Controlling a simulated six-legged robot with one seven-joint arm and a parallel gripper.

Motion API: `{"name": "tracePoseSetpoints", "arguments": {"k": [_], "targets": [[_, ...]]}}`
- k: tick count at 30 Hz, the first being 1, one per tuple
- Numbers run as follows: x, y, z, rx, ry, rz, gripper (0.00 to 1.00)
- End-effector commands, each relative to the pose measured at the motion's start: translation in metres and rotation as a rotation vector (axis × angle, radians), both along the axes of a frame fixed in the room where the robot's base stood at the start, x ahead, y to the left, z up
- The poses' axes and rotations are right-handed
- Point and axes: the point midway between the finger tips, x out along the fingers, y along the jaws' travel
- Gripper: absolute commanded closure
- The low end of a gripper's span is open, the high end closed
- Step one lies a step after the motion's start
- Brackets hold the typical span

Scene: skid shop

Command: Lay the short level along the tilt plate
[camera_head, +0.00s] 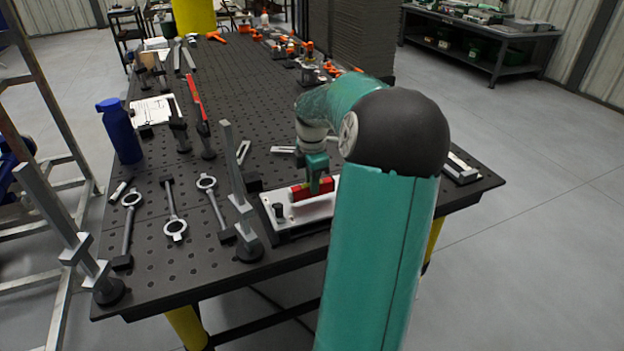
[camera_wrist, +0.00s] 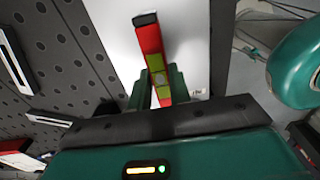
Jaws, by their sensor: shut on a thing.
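My gripper (camera_head: 318,184) is shut on the short level (camera_head: 300,191), a red bar with a yellow-green vial section. In the wrist view, the level (camera_wrist: 149,38) stands out between my teal fingers (camera_wrist: 160,88), with its dark end cap away from me. The tilt plate (camera_head: 305,213) is a pale plate on a dark base, with a black knob at its left, near the bench's front right. The plate (camera_wrist: 190,40) lies behind the level in the wrist view, and their long sides look roughly aligned. I cannot tell whether the level touches the plate. My arm hides the plate's right end.
The perforated bench (camera_head: 250,110) holds several eye-ended tools (camera_head: 174,229) and an upright grey post (camera_head: 238,185) left of the plate. A blue bottle (camera_head: 120,131) stands at the left edge. A small pale-topped block (camera_head: 462,168) lies at the right corner.

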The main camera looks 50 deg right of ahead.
Motion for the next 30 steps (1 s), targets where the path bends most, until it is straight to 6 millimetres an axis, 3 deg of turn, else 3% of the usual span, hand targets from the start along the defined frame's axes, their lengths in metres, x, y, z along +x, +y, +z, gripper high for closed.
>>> {"name": "tracePoseSetpoints", "arguments": {"k": [23, 24, 27, 30], "targets": [[0.000, 0.000, -0.012, 0.000, 0.000, 0.000, 1.00], [0.000, 0.000, -0.012, 0.000, 0.000, 0.000, 0.79], [0.000, 0.000, -0.011, -0.001, -0.001, 0.000, 0.59], [0.000, 0.000, -0.011, -0.001, -0.001, 0.000, 0.55]]}}
